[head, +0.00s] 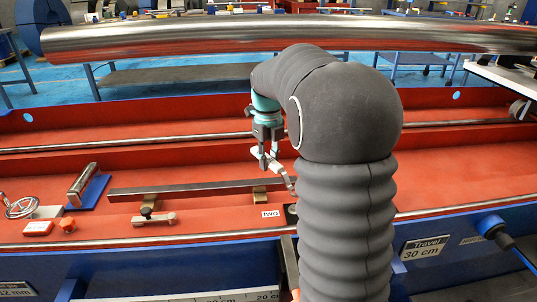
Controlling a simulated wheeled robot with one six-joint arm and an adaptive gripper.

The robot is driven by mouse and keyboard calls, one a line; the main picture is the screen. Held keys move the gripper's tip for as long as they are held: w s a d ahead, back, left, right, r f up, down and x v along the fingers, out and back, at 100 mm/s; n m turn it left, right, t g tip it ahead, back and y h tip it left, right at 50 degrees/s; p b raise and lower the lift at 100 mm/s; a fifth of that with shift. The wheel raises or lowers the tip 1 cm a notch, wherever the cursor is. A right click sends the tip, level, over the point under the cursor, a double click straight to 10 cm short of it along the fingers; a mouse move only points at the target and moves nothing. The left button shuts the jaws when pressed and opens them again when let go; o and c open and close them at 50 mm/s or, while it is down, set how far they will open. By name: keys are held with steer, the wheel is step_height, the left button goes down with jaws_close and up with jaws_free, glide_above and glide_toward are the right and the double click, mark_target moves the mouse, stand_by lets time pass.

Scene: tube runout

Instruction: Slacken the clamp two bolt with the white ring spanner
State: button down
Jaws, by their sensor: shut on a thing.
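My gripper (268,160) points down over the red bed, left of my own dark arm. It is shut on the pale white ring spanner (280,170), which slants down to the right from the jaws. The spanner's lower end is close to the edge of my arm, above a small dark part beside the label TWO (270,213). I cannot tell whether the ring is around a bolt or only near it. The clamp two bolt cannot be made out clearly, and my arm hides the area to the right.
A long dark bar (195,189) lies on brass blocks left of the label. A small clamp with a dark knob (146,212) stands in front of it. A blue holder (90,192) and a handwheel (20,207) are further left.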

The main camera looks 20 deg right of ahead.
step_height(320, 180, down, 4)
steer(key=shift+r, duration=0.25)
stand_by(0.5)
